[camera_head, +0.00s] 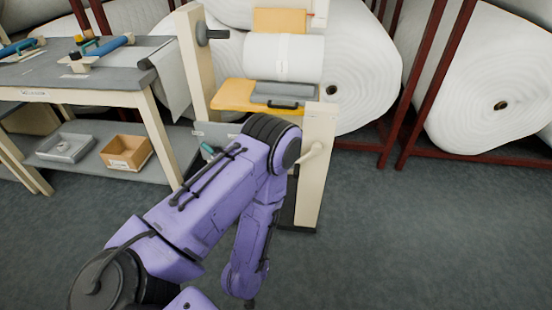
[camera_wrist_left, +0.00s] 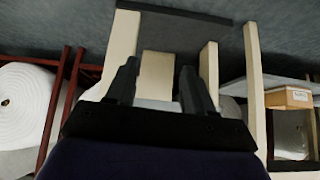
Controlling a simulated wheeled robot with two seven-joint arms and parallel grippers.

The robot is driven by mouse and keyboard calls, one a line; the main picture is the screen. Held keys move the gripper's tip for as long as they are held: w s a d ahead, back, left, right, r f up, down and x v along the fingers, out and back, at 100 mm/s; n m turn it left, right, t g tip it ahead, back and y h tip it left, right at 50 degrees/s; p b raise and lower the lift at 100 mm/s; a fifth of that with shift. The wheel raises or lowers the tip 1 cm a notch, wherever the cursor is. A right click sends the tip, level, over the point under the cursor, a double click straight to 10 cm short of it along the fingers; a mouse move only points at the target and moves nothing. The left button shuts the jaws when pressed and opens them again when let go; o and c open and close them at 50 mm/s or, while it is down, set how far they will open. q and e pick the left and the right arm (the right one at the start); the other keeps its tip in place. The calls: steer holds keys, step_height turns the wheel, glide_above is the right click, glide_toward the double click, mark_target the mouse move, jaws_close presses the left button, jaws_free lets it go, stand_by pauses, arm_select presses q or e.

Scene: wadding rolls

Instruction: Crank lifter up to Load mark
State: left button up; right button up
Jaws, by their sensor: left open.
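The lifter has a cream frame (camera_head: 320,150), with a yellow platform (camera_head: 230,96) between its posts. A white wadding roll (camera_head: 284,57) sits above the platform. A small red mark (camera_head: 314,15) shows at the top of the far post; I cannot read any Load mark. My purple left arm bends in front of the lifter and hides its lower part. In the left wrist view my left gripper (camera_wrist_left: 162,85) is open and empty, facing the lifter's posts (camera_wrist_left: 122,48). My right gripper is not seen.
A grey table (camera_head: 90,68) with blue-handled tools stands at left. Its lower shelf holds a cardboard box (camera_head: 125,152) and a grey tray (camera_head: 65,147). Large white rolls (camera_head: 490,80) in red racks (camera_head: 425,90) line the back. The floor at right is clear.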

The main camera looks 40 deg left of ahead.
arm_select(q)
steer(key=w+a+f+t+y+b, duration=0.1)
steer(key=w+f+t+b, duration=0.2)
steer(key=w, duration=0.6)
steer(key=w+a+f+t+y+b, duration=0.1)
steer(key=w+t+b, duration=0.1)
steer(key=w+b, duration=0.45)
steer(key=t+y+b, duration=0.3)
steer(key=t+b, duration=0.1)
glide_toward(296, 177)
steer(key=w, duration=0.2)
steer(key=x, duration=0.3)
steer(key=b+x, duration=0.1)
steer(key=x, duration=0.2)
steer(key=a+x, duration=0.1)
steer(key=x, duration=0.3)
steer(key=shift+s, duration=0.15)
steer(key=shift+r, duration=0.1)
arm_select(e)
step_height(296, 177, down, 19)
arm_select(q)
steer(key=shift+m, duration=0.3)
jaws_close()
